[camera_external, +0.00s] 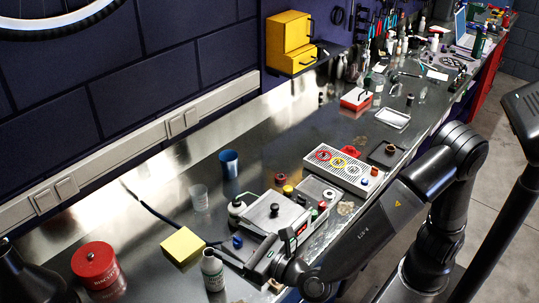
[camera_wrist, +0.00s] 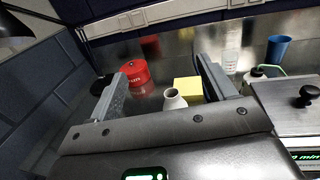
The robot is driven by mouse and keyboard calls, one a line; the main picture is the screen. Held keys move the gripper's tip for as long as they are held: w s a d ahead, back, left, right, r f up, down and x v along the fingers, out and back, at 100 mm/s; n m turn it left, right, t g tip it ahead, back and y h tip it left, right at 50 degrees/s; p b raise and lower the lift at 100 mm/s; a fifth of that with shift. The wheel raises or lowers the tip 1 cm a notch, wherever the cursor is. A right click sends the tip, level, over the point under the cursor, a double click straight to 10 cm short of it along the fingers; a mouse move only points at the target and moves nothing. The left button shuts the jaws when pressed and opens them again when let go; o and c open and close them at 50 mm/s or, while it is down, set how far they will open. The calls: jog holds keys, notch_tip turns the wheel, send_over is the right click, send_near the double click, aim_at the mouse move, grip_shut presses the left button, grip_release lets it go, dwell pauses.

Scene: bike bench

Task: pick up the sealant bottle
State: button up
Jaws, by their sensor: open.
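A small pale bottle with a greenish lower body, which appears to be the sealant bottle (camera_external: 212,270), stands upright on the metal bench near the front. Its label cannot be read. In the wrist view the bottle's pale top (camera_wrist: 175,100) shows between the two fingers, with its lower part hidden by my gripper's body. My gripper (camera_external: 226,256) is open and low over the bench, just right of the bottle. In the wrist view the fingers of my gripper (camera_wrist: 162,70) spread to either side of the bottle, with visible space around it.
A yellow block (camera_external: 182,246) lies behind the bottle, and a red tin (camera_external: 95,265) stands to the left. A boxy grey device (camera_external: 272,212) is close to the gripper. A blue cup (camera_external: 229,164) and a clear cup (camera_external: 199,197) stand farther back. Bench between tin and block is clear.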

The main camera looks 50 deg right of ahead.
send_near(223, 277)
jog(key=w, duration=0.3)
jog(key=shift+w+a, duration=0.35)
jog(key=shift+a, duration=0.05)
jog(key=w, duration=0.5)
jog(key=shift+w+a, duration=0.15)
jog(key=shift+a, duration=0.2)
jog(key=shift+w+a, duration=0.25)
jog(key=shift+w, duration=0.6)
jog(key=shift+w+a, duration=0.25)
jog(key=shift+w, duration=0.6)
jog(key=shift+w+a, duration=0.25)
jog(key=shift+w, duration=0.6)
jog(key=shift+r, duration=0.1)
jog(key=c, duration=1.2)
